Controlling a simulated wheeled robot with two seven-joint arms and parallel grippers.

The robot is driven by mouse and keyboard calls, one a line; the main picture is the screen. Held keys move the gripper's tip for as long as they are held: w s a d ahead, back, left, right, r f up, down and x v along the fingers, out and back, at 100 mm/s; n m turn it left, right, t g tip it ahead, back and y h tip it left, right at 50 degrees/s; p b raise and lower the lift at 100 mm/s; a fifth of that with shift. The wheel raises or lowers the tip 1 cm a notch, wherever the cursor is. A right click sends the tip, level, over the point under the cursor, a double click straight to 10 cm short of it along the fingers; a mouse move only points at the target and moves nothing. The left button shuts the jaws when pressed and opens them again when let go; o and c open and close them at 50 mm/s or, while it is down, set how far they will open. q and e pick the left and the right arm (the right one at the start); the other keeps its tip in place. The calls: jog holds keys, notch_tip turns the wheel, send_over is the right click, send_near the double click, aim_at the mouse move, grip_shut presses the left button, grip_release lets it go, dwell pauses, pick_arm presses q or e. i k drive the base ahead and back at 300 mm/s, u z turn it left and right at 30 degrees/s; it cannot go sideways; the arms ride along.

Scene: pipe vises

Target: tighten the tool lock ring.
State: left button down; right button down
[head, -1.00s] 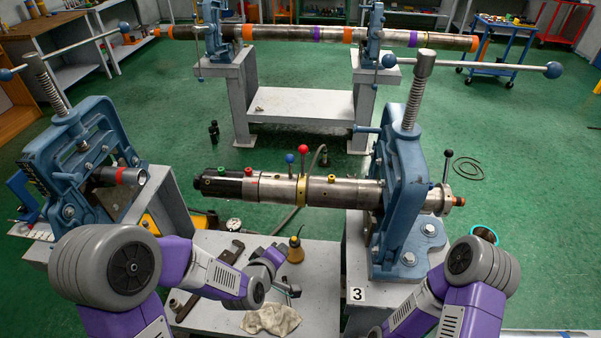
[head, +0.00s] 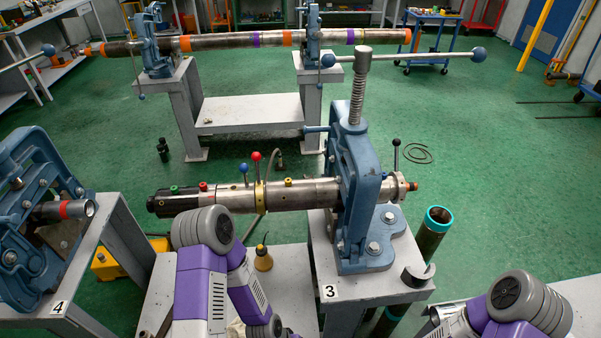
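The tool (head: 225,196) is a long steel cylinder with a black left end, lying level and clamped in the blue vise (head: 358,190) marked 3. A yellow ring (head: 261,196) with a red-knobbed lever (head: 256,157) sits around its middle, beside a blue-knobbed lever (head: 244,168). A silver collar (head: 399,187) with a black-knobbed lever (head: 396,144) is around its right end. I cannot tell which one is the lock ring. My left arm is low in front of the tool's left half and my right arm is at the lower right. Neither gripper's fingers show.
A second vise (head: 35,205) marked 4 stands at the left. A dark pipe with a teal rim (head: 432,235) stands right of bench 3, near a grey C-shaped piece (head: 417,277). A small oil can (head: 263,258) is behind my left arm. Green floor is open at right.

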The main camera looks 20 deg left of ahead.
aim_at(257, 157)
jog(key=z, duration=0.1)
jog(key=k, duration=0.45)
jog(key=u, duration=0.8)
jog(key=i, duration=0.5)
